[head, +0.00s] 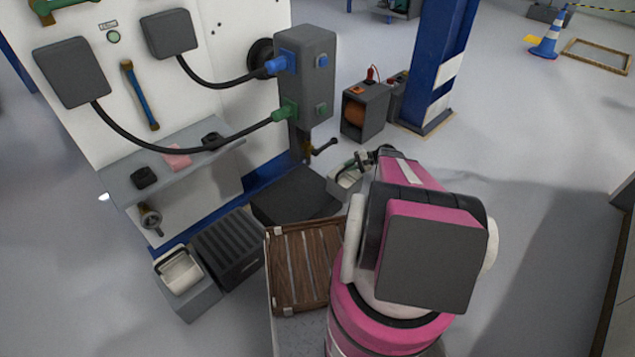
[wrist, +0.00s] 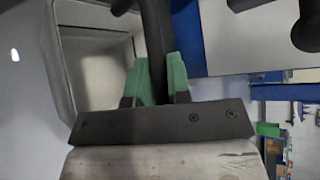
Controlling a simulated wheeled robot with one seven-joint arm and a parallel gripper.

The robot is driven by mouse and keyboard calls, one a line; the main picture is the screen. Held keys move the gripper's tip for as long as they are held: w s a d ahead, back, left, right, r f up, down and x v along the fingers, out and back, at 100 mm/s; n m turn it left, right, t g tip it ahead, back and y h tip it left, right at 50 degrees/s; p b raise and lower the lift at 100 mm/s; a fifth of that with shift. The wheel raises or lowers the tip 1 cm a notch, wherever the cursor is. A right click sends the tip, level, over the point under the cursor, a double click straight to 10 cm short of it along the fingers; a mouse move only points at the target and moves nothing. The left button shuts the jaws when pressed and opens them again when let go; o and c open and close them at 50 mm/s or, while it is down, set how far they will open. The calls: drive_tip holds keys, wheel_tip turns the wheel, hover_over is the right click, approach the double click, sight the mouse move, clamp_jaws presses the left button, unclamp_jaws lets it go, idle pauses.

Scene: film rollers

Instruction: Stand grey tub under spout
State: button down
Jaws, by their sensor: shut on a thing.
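The grey tub (head: 345,186) hangs at my gripper (head: 358,162), right of the wall unit and low down. In the wrist view the tub (wrist: 100,75) is open-topped and pale inside. My gripper's green fingertips (wrist: 161,80) are shut on its dark bar-like handle (wrist: 157,35). A brass spout (head: 308,149) with a black lever points down below the grey box on the wall unit. The tub is to the right of the spout and lower, apart from it in the picture. The tub's underside is hidden, so I cannot tell whether it touches anything.
A dark flat-topped block (head: 296,196) lies below the spout. A ribbed dark box (head: 228,248) and a pale tub in a grey box (head: 187,298) stand left of it. A slatted wooden tray (head: 303,266) is in front. A grey cabinet (head: 365,112) and blue post (head: 436,70) stand behind.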

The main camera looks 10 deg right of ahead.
drive_tip(key=a+r+x, duration=0.1)
drive_tip(key=r+x, duration=0.1)
drive_tip(key=x, duration=1.3)
drive_tip(key=shift+w+r, duration=0.1)
drive_tip(key=c, duration=1.1)
unclamp_jaws()
drive_tip(key=shift+o, duration=0.2)
